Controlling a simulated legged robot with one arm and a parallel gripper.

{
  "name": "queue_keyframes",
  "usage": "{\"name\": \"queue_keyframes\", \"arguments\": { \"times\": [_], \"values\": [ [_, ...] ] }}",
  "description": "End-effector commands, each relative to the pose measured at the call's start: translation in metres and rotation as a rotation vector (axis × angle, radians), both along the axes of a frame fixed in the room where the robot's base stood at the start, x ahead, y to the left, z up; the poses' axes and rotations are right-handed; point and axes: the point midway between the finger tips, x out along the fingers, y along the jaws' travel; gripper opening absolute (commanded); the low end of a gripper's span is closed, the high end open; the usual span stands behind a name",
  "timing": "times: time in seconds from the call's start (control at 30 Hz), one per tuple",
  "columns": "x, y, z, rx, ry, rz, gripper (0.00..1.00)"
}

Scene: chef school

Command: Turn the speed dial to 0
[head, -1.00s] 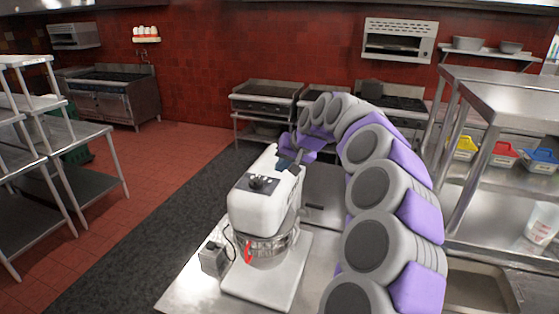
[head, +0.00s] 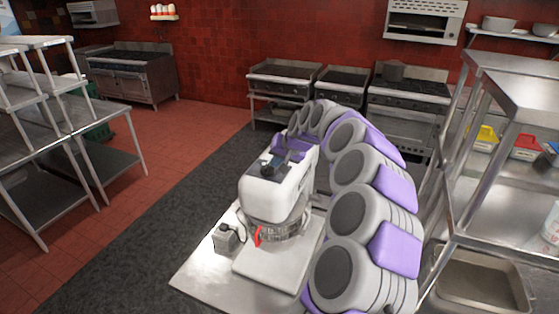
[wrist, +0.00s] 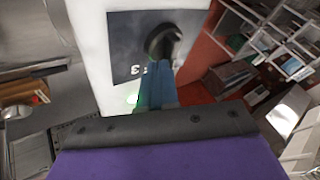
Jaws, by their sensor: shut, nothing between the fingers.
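The white stand mixer (head: 280,190) stands on a steel table, with its metal bowl (head: 275,227) below the head. The black speed dial (wrist: 163,42) sits on a dark panel (wrist: 125,38) in the wrist view; it also shows on top of the mixer head in the head view (head: 267,170). My gripper (wrist: 160,72) is shut and empty, with its blue fingertips right at the lower edge of the dial. I cannot tell if they touch it. Pale digits left of the fingers are partly hidden and not clearly readable. A green glow shows beside the fingers.
The steel table (head: 200,268) carries a small grey box (head: 226,238) left of the mixer. A red handle (head: 258,236) sticks out by the bowl. Steel shelving (head: 500,160) stands close on the right. The dark floor strip left of the table is clear.

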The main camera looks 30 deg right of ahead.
Motion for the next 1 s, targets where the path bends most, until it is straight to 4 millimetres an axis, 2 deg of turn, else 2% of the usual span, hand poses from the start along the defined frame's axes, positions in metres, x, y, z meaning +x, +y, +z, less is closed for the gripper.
{"name": "queue_keyframes", "arguments": {
  "times": [0.27,1.0],
  "values": [
    [0.003,0.003,0.0,-0.004,-0.001,0.038,0.0],
    [0.014,0.007,-0.001,-0.005,0.0,0.363,0.0]
  ]
}}
